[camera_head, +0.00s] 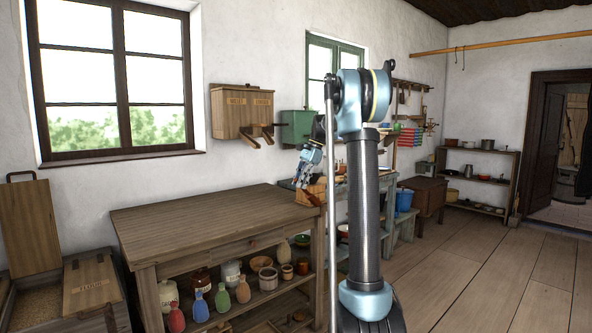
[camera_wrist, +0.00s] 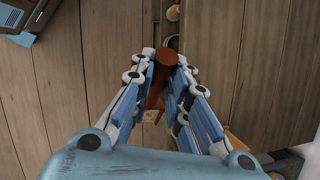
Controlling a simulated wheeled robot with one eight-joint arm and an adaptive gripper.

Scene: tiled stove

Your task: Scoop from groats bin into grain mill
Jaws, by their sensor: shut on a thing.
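My gripper (camera_head: 311,168) is over the right end of the long wooden table, fingers pointing down. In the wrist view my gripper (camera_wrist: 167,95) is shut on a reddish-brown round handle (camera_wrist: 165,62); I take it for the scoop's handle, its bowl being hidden. A bin (camera_head: 38,303) at the lower left stands open with brown grain inside and its lid tipped up; its label is not readable, so I cannot tell whether it holds groats. I cannot make out which thing is the grain mill.
The long wooden table (camera_head: 200,217) has a bare top, with several jars and bowls below. A wooden wall box (camera_head: 242,110) with two labels hangs above it, beside a green box (camera_head: 297,127). A lidded flour bin (camera_head: 92,283) stands at lower left. The floor at right is clear.

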